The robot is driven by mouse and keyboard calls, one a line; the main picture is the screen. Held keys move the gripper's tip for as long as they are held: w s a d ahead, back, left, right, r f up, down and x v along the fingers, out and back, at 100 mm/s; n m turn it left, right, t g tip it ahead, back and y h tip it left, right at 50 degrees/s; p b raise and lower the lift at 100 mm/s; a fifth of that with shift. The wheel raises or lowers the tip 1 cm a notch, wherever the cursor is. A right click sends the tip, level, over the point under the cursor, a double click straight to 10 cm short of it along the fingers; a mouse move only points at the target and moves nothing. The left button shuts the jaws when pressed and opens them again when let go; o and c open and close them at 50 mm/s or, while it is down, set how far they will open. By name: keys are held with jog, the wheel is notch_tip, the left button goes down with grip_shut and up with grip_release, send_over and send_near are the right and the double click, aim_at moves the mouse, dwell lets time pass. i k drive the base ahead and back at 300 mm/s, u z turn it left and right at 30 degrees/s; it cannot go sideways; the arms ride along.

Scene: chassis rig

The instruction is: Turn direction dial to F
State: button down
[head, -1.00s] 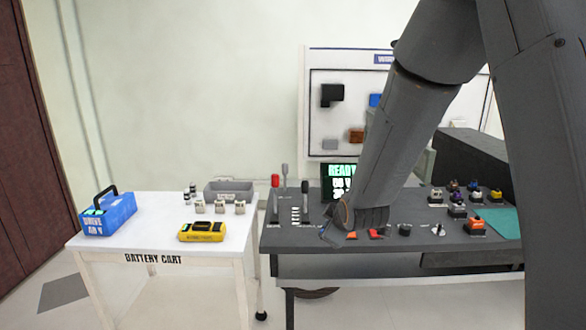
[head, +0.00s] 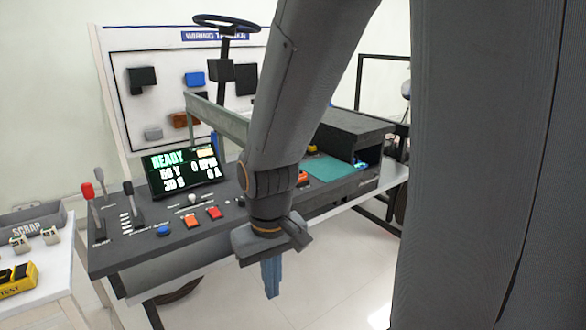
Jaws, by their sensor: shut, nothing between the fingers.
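The dark console (head: 110,256) carries the controls. A small pale knob (head: 193,199) stands behind the buttons, and a dark round knob (head: 241,201) sits at their right, partly beside my arm. Their markings are too small to read, so I cannot tell which is the direction dial or where it points. My arm hides part of the panel to the right. My gripper (head: 271,280) points down, shut and empty, in front of the console's front edge, apart from the controls.
A blue button (head: 163,230), an orange button (head: 191,221) and a red button (head: 213,212) line the front. A red-topped lever (head: 87,190) and a black lever (head: 129,189) rise at left. A lit screen (head: 187,171) reads READY. Clear floor lies below my gripper.

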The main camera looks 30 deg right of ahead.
aim_at(241, 203)
jog(key=z, duration=0.85)
jog(key=k, duration=1.3)
jog(key=u, duration=0.65)
jog(key=i, duration=0.5)
jog(key=u, duration=0.7)
jog(key=i, duration=1.2)
jog(key=z, duration=1.05)
jog(key=i, duration=0.35)
jog(key=z, duration=0.45)
